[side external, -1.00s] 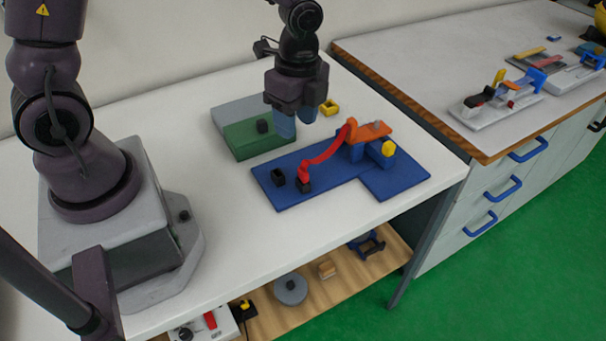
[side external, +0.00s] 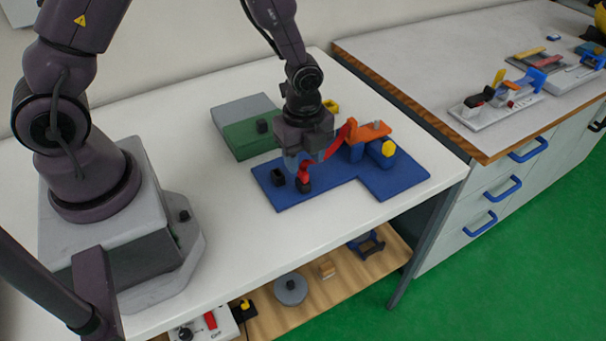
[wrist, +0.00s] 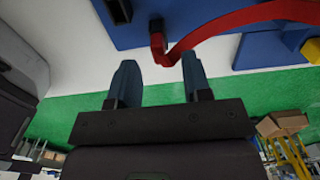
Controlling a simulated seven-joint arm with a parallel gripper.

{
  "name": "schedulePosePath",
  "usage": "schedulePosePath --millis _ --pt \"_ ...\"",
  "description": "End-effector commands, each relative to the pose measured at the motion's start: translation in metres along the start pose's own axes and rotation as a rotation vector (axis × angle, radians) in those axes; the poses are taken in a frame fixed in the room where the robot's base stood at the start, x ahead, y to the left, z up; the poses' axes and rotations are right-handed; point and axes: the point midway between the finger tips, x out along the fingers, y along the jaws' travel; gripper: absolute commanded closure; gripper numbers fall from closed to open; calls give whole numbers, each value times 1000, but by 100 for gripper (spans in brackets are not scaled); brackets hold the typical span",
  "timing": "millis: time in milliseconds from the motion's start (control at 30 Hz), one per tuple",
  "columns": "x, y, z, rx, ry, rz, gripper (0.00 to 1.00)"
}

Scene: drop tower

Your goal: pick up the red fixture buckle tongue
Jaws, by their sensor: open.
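The red fixture buckle tongue (side external: 303,171) sits at the near end of a red strap (side external: 331,148), at a small black buckle (side external: 304,186) on the blue board (side external: 280,199). The strap runs up to an orange piece (side external: 370,132) on the board. My gripper (side external: 305,162) is open and empty, low over the board beside the tongue, and partly hides the strap. In the wrist view my two blue-grey fingers (wrist: 157,82) stand apart. The red tongue (wrist: 158,43) shows beyond and between their tips, with no visible contact.
A black block (side external: 278,177) stands left of the buckle on the board. A green and grey plate (side external: 245,137) with a black knob and a yellow part (side external: 331,106) lie behind. A yellow knob (side external: 388,148) is at right.

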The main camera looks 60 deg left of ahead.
Motion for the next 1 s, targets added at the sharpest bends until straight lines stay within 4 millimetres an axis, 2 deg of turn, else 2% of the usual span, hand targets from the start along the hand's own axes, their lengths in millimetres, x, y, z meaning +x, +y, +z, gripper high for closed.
schedulePosePath --millis 100,200,500,567,700,1000 --pt "21 3 -1 1 -1 5 55" --pt "32 3 -1 1 0 4 55" --pt "37 2 -1 0 0 0 55" --pt "37 2 -1 0 0 0 67" --pt "36 2 -1 0 0 0 99" --pt "36 2 -1 0 0 0 99"
